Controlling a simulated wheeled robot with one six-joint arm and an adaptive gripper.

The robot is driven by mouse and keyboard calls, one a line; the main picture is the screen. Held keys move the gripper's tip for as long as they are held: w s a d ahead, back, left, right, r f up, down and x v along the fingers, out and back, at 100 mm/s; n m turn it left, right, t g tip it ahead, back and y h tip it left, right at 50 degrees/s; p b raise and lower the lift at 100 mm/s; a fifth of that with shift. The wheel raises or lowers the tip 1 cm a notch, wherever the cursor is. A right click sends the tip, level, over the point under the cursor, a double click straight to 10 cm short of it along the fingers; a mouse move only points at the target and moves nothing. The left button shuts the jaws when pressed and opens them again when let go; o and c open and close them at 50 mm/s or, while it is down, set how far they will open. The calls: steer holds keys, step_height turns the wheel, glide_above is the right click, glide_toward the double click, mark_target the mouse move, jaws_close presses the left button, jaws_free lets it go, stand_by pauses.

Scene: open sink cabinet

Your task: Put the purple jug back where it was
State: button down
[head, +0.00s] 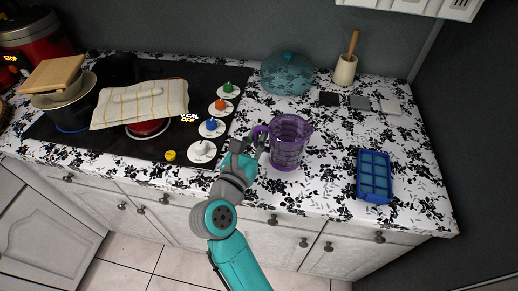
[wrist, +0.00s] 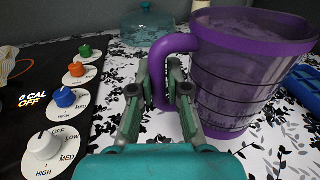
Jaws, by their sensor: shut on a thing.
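The purple jug (head: 289,143) is see-through and stands upright, or nearly so, at the front middle of the floral counter, right of the stove. I cannot tell whether its base touches the counter. In the wrist view the jug (wrist: 238,75) fills the upper right, its handle (wrist: 160,62) toward the left. My gripper (head: 250,147) is at the jug's left side. In the wrist view my gripper (wrist: 170,88) has its fingers shut on the lower part of the handle.
A blue ice tray (head: 374,175) lies to the right. Behind are a teal glass lid (head: 286,75), a utensil crock (head: 345,70) and small coasters (head: 359,101). The stove (head: 180,85) with knobs is left, holding a cloth-covered pan (head: 140,104). Counter between jug and ice tray is clear.

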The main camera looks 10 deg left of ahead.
steer(key=shift+f, duration=2.05)
steer(key=shift+f, duration=0.1)
steer(key=c, duration=1.2)
jaws_free()
steer(key=shift+o, duration=0.2)
steer(key=v, duration=1.2)
